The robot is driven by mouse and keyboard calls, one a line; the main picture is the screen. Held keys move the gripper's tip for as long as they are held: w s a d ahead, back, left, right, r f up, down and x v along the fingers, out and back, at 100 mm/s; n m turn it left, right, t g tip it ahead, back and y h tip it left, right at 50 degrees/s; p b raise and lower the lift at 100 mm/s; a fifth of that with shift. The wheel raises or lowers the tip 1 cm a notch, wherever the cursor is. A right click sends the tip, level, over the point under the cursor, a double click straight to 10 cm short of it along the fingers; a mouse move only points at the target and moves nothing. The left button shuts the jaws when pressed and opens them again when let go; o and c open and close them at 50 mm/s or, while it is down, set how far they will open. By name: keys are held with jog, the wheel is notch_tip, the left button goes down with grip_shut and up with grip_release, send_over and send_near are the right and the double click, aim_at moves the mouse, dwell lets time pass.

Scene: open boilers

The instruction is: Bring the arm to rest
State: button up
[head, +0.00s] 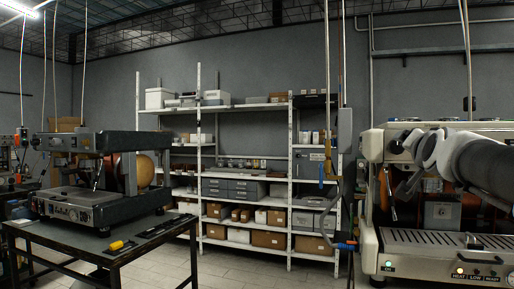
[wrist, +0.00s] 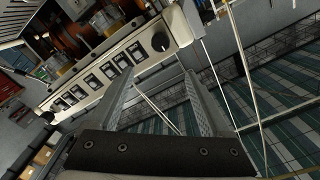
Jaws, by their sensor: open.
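My arm (head: 480,160) reaches in from the right edge of the head view, in front of the cream espresso machine (head: 425,242). In the wrist view my gripper (wrist: 165,90) has its two grey fingers wide apart, with nothing between them. Beyond the fingers, the machine's pale panel (wrist: 128,52) with a row of dark switches and a black knob (wrist: 160,42) runs across at a slant. I cannot tell how far the fingers are from the panel. The gripper's fingers are hard to make out in the head view.
A dark metal table (head: 120,252) at left carries a second, opened machine (head: 75,207) and a yellow-handled tool (head: 117,246). Shelves (head: 245,180) with boxes line the back wall. Cables hang from above near the right machine. Tiled floor shows between table and shelves.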

jog(key=s+a+f+n+g+y+p, duration=0.35)
jog(key=s+a+f, duration=0.2)
jog(key=a, duration=0.35)
jog(key=s+a+f+n+g+y+p, duration=0.25)
jog(key=s+a+f+n+p, duration=0.2)
jog(key=a+f, duration=0.35)
jog(key=s+a+f+n+g+p, duration=0.1)
jog(key=s+a+f+n+g, duration=0.1)
jog(key=s+a+f, duration=0.2)
jog(key=s+a+f+n+g+y+p, duration=0.1)
jog(key=s+a+f+n+g, duration=0.1)
jog(key=s+f, duration=0.4)
jog(key=s+a, duration=0.1)
jog(key=s, duration=0.4)
jog(key=shift+a+f+g+y+p, duration=0.3)
jog(key=shift+a+g+p, duration=0.05)
jog(key=shift+g+p, duration=0.05)
